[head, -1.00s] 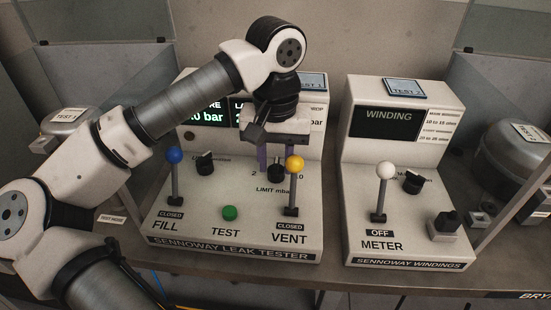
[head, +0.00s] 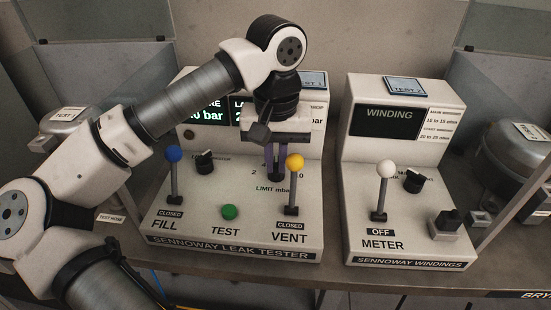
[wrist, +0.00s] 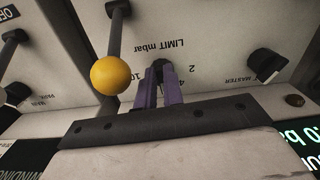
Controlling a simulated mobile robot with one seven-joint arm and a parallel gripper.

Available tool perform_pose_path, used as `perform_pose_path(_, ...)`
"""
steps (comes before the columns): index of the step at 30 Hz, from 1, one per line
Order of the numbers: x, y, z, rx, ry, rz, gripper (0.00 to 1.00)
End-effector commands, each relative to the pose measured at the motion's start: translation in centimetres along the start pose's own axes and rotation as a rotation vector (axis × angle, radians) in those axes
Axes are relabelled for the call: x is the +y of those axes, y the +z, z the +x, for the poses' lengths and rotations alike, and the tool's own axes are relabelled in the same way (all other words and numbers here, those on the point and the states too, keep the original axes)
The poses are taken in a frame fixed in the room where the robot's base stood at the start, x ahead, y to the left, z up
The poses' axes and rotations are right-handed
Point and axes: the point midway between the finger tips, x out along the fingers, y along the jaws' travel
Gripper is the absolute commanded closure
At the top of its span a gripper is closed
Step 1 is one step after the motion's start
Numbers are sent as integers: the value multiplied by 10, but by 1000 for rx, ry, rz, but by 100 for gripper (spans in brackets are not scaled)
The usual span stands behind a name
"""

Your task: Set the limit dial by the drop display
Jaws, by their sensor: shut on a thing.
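The limit dial (head: 275,175) is a small black knob above the LIMIT mbar label on the leak tester (head: 190,220). My gripper (head: 276,168) points down over it, with its purple fingers shut on the knob. In the wrist view the fingers (wrist: 158,85) close around the dial (wrist: 159,65), with scale marks 2, 4 and 10 near it. The fingers cover much of the dial, and I cannot read its setting. The tester's display (head: 207,112) glows at the back; my arm hides part of it, so the drop value cannot be read.
The yellow-knobbed VENT lever (head: 294,164) stands close right of my fingers. The blue-knobbed FILL lever (head: 173,156), another black dial (head: 204,162) and the green TEST button (head: 229,212) lie left. The winding tester (head: 400,220) stands right.

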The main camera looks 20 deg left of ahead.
Motion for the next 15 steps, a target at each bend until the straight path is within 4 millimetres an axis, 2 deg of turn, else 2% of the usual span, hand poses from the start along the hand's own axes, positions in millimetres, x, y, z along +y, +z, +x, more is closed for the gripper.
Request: perform_pose_path(15, 5, -1, 2, 1, 0, -418, 100)
